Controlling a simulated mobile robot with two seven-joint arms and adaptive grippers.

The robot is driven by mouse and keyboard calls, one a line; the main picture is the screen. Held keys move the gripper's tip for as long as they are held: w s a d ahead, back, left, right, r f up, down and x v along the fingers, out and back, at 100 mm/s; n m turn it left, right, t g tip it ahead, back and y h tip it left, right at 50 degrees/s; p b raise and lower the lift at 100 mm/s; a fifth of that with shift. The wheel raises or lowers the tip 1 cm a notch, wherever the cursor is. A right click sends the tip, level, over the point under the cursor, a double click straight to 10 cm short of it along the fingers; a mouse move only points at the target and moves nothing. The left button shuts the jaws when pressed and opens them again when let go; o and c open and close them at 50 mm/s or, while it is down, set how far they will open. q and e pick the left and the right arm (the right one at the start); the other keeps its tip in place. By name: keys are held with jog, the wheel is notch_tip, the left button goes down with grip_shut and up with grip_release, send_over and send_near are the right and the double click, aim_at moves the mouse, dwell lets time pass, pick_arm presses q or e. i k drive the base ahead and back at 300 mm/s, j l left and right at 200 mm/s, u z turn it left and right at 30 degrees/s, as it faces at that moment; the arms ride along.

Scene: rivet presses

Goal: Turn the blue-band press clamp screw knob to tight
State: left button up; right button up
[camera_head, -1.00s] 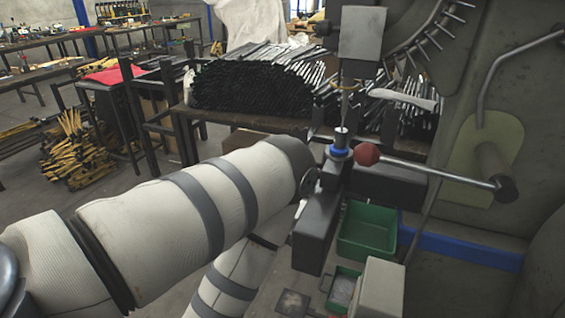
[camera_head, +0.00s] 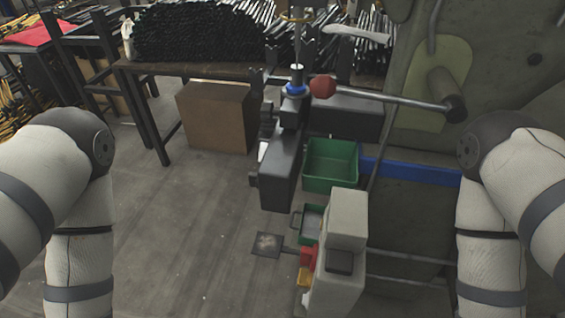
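The press (camera_head: 281,165) stands right of the middle, with a dark arm-like body and a blue ring (camera_head: 297,90) at its top. A blue strip (camera_head: 410,171) runs along the grey machine base behind it.
A green bin (camera_head: 331,165) is just right of the press, with a smaller green tray (camera_head: 311,224) below. A grey box with red and yellow parts (camera_head: 340,250) stands in front. A cardboard box (camera_head: 217,117) sits under the bench behind. The floor (camera_head: 185,230) left of the press is clear.

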aim_at(267, 111)
jog(key=i+j+z, duration=0.15)
jog(key=j+z, duration=0.15)
jog(key=j, duration=0.2)
jog(key=i+j+z, duration=0.1)
jog(key=j+z, duration=0.2)
jog(key=j, duration=0.2)
jog(key=j+z, duration=0.3)
jog(key=j, duration=0.3)
jog(key=k+z, duration=0.05)
